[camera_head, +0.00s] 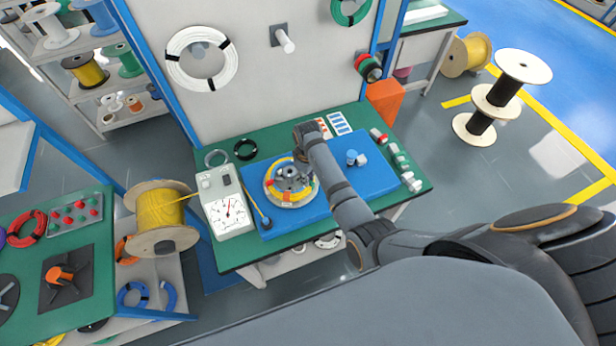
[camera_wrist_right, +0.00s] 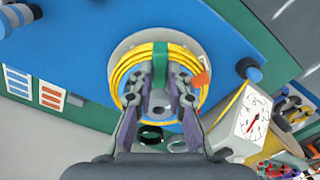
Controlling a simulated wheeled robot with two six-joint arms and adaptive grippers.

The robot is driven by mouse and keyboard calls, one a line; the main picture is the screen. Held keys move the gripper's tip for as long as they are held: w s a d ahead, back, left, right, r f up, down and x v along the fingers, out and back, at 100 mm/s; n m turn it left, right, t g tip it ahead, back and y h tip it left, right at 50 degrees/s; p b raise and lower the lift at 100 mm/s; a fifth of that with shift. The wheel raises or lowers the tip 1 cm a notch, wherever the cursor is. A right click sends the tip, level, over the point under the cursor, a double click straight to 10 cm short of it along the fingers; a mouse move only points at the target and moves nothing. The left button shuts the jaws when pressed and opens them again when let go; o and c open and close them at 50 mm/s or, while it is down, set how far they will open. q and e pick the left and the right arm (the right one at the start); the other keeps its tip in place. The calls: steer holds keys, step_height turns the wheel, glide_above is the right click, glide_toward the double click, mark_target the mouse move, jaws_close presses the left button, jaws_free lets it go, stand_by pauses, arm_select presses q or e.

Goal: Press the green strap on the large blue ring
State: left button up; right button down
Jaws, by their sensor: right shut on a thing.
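The ring at my right gripper (camera_head: 291,174) is a yellow coil (camera_head: 270,182), not blue. It lies on a round grey plate on the blue board. In the right wrist view the coil (camera_wrist_right: 126,72) has a green strap (camera_wrist_right: 160,62) across its far side and an orange strap (camera_wrist_right: 201,78) to the right. My right gripper (camera_wrist_right: 160,76) has its two fingers on either side of the green strap, shut on it. The fingers hide part of the coil's middle. My left gripper is not in view.
A white dial gauge (camera_head: 229,213) stands left of the blue board (camera_head: 335,196). A blue knob (camera_head: 352,157) is on the board's right. Several small pieces line the green table's right edge. Blue rings (camera_head: 132,293) lie on a lower shelf at left.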

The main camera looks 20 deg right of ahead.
steer(key=shift+f+b, duration=0.85)
steer(key=shift+f, duration=0.55)
steer(key=shift+f, duration=0.6)
steer(key=shift+s+f, duration=0.1)
steer(key=shift+s, duration=0.05)
stand_by(1.0)
steer(key=c, duration=1.2)
jaws_free()
step_height(320, 180, up, 3)
steer(key=shift+f+p, duration=0.2)
steer(key=shift+p, duration=0.75)
steer(key=shift+r, duration=2.8)
